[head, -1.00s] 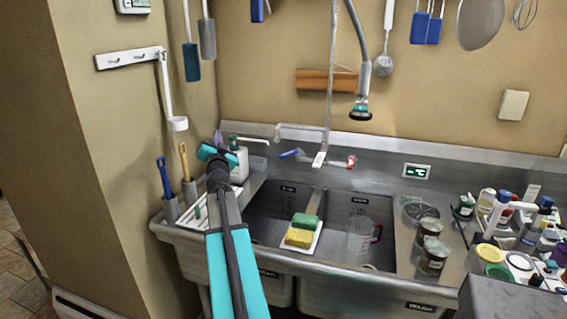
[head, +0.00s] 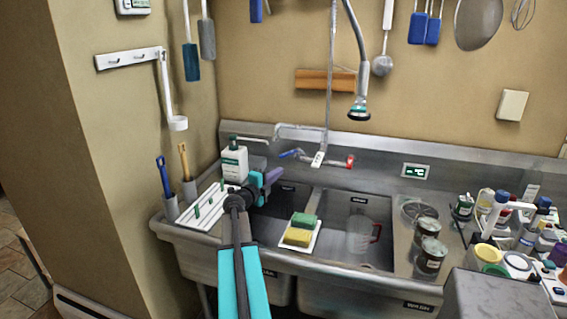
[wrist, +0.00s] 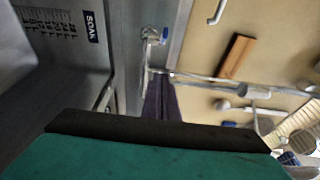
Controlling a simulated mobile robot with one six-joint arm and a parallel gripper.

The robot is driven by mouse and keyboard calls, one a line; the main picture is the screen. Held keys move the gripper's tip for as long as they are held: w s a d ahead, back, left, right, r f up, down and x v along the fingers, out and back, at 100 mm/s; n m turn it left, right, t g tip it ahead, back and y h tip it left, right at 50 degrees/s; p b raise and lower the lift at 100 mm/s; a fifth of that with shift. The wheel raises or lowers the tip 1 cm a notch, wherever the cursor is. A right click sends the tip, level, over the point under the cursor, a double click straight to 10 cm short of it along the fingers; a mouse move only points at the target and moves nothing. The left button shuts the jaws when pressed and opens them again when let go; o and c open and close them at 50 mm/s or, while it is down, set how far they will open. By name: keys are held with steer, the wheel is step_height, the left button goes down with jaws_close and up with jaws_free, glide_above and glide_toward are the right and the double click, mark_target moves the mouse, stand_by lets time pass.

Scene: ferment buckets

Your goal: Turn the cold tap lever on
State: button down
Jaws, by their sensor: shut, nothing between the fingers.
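The cold tap lever (head: 290,153) is blue and sits on the left of the wall tap, above the left sink basin. The red lever (head: 350,161) is at the tap's right end. My gripper (head: 273,177) is shut and empty, with purple fingers, over the left basin's back left. It is below and left of the blue lever in the head view, apart from it. In the wrist view, the shut dark fingers (wrist: 160,98) point toward the tap pipework (wrist: 153,36); I cannot tell the lever's colour clearly there.
A white soap bottle (head: 235,160) stands left of my gripper, with a white rack (head: 196,208) in front. Yellow and green sponges (head: 300,232) sit on a tray between the basins. A clear jug (head: 362,236) stands in the right basin. A spray hose (head: 360,100) hangs above.

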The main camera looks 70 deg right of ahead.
steer(key=shift+s+f, duration=0.15)
steer(key=shift+d, duration=0.15)
steer(key=p, duration=0.4)
glide_toward(290, 153)
steer(key=shift+s+d, duration=1.05)
steer(key=shift+d, duration=0.75)
steer(key=shift+w+f, duration=0.15)
steer(key=shift+f, duration=0.4)
